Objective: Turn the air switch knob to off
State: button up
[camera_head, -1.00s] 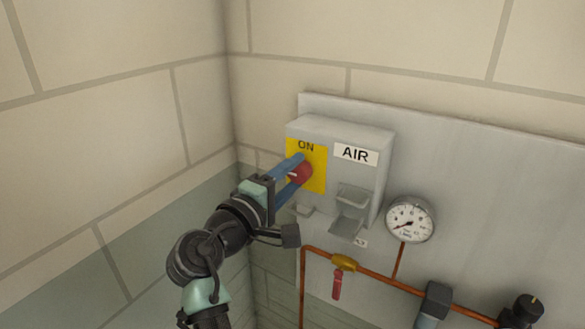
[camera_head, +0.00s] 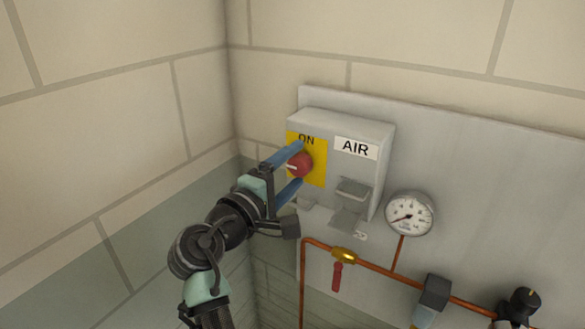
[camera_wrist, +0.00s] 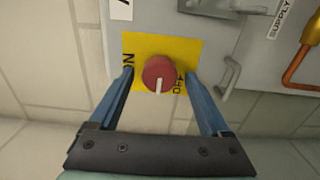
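The air switch knob (camera_head: 301,166) is round and red with a white mark. It sits on a yellow plate (camera_head: 319,172) on a grey box labelled AIR. In the wrist view the knob (camera_wrist: 158,72) has its mark pointing down, between ON at the left and OFF at the lower right. In the head view the mark points left and ON shows above. My gripper (camera_head: 300,163) is open, one blue finger above the knob and one below. In the wrist view my gripper (camera_wrist: 160,74) shows a gap between each finger and the knob.
A grey hasp-like bracket (camera_head: 350,200) projects from the box right of the knob. A pressure gauge (camera_head: 409,214), copper pipe (camera_head: 391,283) and red-handled valve (camera_head: 338,275) are lower right. A tiled wall (camera_head: 120,130) stands close on the left.

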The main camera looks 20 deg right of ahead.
jog(key=b+v, duration=0.5)
jog(key=v, duration=0.8)
